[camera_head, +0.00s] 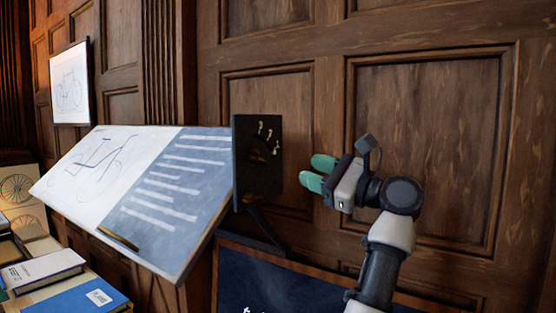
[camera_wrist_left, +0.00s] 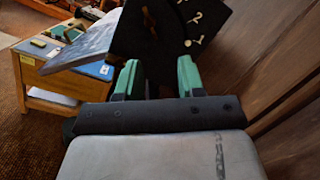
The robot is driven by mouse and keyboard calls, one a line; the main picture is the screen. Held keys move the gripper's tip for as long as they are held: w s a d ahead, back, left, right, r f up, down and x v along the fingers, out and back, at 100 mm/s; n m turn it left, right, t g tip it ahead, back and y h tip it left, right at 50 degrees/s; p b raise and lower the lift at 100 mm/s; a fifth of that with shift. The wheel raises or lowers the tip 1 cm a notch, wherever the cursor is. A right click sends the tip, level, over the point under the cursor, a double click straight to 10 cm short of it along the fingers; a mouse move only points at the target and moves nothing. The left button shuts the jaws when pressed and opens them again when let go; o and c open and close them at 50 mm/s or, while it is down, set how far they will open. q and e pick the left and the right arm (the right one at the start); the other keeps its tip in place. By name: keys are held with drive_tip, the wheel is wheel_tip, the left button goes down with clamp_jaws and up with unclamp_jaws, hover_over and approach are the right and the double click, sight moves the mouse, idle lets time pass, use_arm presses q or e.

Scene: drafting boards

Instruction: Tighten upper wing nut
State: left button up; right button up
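A black upright panel (camera_head: 243,185) stands at the right edge of the tilted drafting board (camera_head: 165,195). It bears pale number marks and a small dark part (camera_head: 257,155), perhaps the upper wing nut, too dark to make out clearly. The panel also shows in the left wrist view (camera_wrist_left: 165,45), with pale numbers at its upper right. My left gripper (camera_head: 313,172) has green fingertips, held apart with nothing between them. It is right of the panel, with a visible gap in the head view. In the left wrist view the fingers (camera_wrist_left: 158,78) point toward the panel. My right gripper is not in view.
Wood-panelled wall (camera_head: 430,150) stands behind the gripper. A low table with books (camera_head: 45,270) is at the lower left. A framed bicycle drawing (camera_head: 69,85) hangs at the upper left. A dark blue board (camera_head: 280,285) stands below the panel.

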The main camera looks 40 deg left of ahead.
sight(261, 156)
use_arm(q)
drive_tip(key=s+a+n+p, duration=0.1)
drive_tip(key=a, duration=0.2)
drive_tip(key=s+a+r+h+p, duration=0.1)
drive_tip(key=a, duration=0.2)
drive_tip(key=a+r+n+h+p, duration=0.1)
drive_tip(key=a, duration=0.3)
drive_tip(key=shift+s+r+n, duration=0.25)
drive_tip(key=shift+s+n, duration=0.05)
drive_tip(key=shift+s, duration=0.1)
drive_tip(key=shift+a+f, duration=0.1)
drive_tip(key=shift+a, duration=0.45)
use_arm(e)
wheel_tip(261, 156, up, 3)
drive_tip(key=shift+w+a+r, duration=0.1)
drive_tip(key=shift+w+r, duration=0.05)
use_arm(q)
clamp_jaws()
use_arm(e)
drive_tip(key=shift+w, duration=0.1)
